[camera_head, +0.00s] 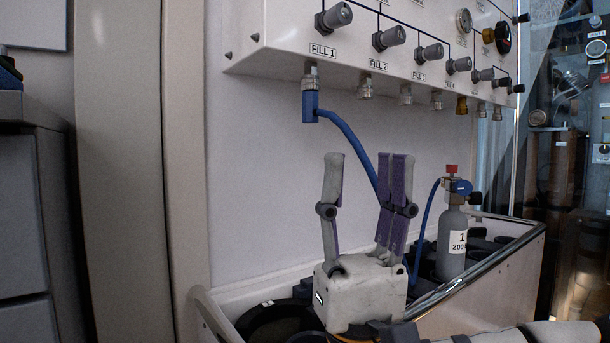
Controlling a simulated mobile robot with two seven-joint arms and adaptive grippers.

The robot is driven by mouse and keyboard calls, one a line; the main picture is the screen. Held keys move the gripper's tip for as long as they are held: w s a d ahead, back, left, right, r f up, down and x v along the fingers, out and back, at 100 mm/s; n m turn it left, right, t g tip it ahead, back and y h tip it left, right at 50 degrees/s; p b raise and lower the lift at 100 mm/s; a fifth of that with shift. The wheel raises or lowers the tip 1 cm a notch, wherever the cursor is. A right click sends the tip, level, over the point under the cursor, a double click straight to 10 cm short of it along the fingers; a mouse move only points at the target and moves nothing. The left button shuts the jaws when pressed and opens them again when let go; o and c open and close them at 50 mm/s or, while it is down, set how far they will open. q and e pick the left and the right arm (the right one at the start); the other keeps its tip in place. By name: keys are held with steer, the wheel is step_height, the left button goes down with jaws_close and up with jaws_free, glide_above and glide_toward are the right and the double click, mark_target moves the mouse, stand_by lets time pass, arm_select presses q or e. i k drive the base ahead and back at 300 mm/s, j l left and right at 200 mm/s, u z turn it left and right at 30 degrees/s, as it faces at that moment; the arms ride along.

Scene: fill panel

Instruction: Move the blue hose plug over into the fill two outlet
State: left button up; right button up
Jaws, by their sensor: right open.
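The blue hose plug (310,105) hangs upright in the outlet under the FILL 1 label. Its blue hose (352,142) curves down to the right and passes behind my right gripper. The fill two outlet (365,87) is a bare metal fitting under the FILL 2 label, just right of the plug, with nothing in it. My right gripper (366,160) points up with its fingers spread apart and empty. It is below the plug and the fill two outlet, apart from both. My left gripper is not in view.
The white fill panel (285,30) overhangs with knobs, gauges and several more outlets to the right. A grey cylinder (452,240) with a red-topped valve stands in the white trough (490,265) right of my gripper, with the hose near it. A dark cabinet (25,210) is at left.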

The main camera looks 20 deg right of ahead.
mark_target(310, 98)
steer(key=i+l+u, duration=0.2)
steer(key=l, duration=0.15)
steer(key=i+l+u, duration=0.2)
steer(key=l, duration=0.15)
steer(key=i+l+u, duration=0.2)
steer(key=l, duration=0.2)
